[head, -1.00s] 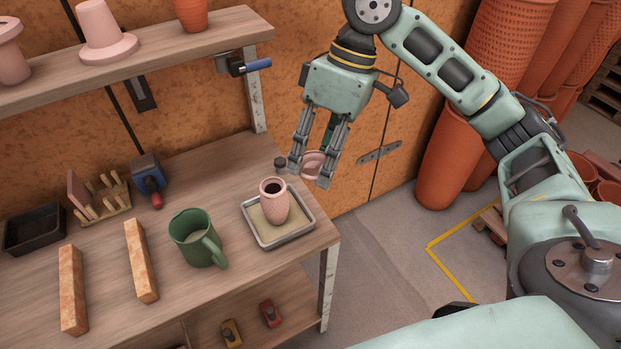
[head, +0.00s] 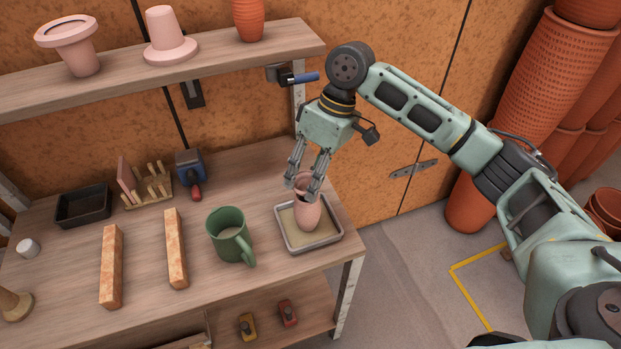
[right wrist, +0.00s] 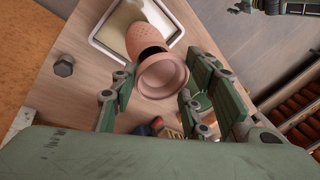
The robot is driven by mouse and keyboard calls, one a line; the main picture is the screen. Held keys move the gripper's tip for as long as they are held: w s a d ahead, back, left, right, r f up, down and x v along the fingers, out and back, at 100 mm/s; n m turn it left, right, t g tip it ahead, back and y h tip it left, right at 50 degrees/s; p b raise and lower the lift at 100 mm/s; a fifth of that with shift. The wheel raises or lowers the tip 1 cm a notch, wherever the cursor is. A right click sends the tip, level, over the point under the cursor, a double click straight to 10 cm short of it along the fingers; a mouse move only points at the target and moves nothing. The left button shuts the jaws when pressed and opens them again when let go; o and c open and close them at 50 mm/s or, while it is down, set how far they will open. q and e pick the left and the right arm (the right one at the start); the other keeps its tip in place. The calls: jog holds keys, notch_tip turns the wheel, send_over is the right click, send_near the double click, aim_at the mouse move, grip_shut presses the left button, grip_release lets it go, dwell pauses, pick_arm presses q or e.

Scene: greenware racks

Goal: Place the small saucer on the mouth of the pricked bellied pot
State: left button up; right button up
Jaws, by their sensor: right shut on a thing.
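The pricked bellied pot (head: 308,216) is pale pink and stands upright in a shallow grey tray (head: 283,243) near the right end of the bench. In the right wrist view its dotted body (right wrist: 147,38) and part of its dark mouth show. My right gripper (head: 306,190) is shut on the small pink saucer (head: 301,181), just over the pot. The saucer (right wrist: 163,77) sits between the fingers in the right wrist view and hides part of the mouth. I cannot tell whether saucer and pot touch.
A green mug (head: 228,237) stands left of the tray, with two speckled bars (head: 176,250) further left. A wooden peg rack (head: 147,187) and a black tray (head: 82,207) are behind. A shelf (head: 215,55) with pink and orange pots runs above. The bench's right edge is close.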

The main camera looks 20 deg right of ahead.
jog(key=shift+f, duration=1)
jog(key=o, duration=1.2)
jog(key=shift+f, duration=0.1)
jog(key=shift+c, duration=0.2)
jog(key=shift+d+r, duration=0.15)
jog(key=shift+r, duration=0.2)
jog(key=b+v, duration=0.2)
jog(key=v, duration=0.9)
jog(key=shift+d+r, duration=0.15)
jog(key=shift+r, duration=0.1)
